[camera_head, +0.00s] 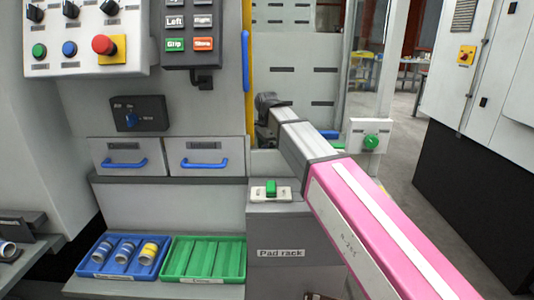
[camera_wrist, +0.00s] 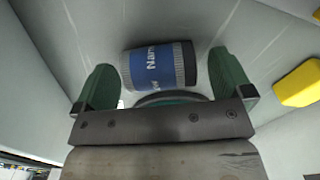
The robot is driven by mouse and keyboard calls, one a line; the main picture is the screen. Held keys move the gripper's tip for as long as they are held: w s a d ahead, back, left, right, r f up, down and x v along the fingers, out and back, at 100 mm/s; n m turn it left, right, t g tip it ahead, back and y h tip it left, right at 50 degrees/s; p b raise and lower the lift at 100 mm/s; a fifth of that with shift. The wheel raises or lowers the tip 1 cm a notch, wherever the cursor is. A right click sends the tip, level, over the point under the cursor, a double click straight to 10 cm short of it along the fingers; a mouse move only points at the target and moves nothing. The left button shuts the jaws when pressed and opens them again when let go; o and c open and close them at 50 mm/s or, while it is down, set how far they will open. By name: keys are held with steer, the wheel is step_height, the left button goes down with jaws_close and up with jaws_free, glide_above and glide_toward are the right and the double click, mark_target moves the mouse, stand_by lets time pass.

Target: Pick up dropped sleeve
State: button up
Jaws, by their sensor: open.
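In the wrist view, a blue sleeve (camera_wrist: 160,66) with white lettering and ridged grey and dark ends lies on its side on a pale grey surface. My gripper (camera_wrist: 161,75) is open, with one green finger pad to the left of the sleeve and one to the right. The left pad is very close to the sleeve; I cannot tell whether they touch. A small gap shows at the right pad. In the head view, my arm reaches into the machine opening; the gripper and this sleeve are hidden there.
A blue tray (camera_head: 82,268) holds several sleeves, one of them yellow. Beside it is an empty green slotted tray (camera_head: 240,262). Control panels (camera_head: 85,58) hang above. A yellow block (camera_wrist: 298,84) is right of my gripper.

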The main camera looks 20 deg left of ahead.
steer(key=c, duration=1.1)
steer(key=shift+c, duration=0.2)
steer(key=shift+r, duration=0.1)
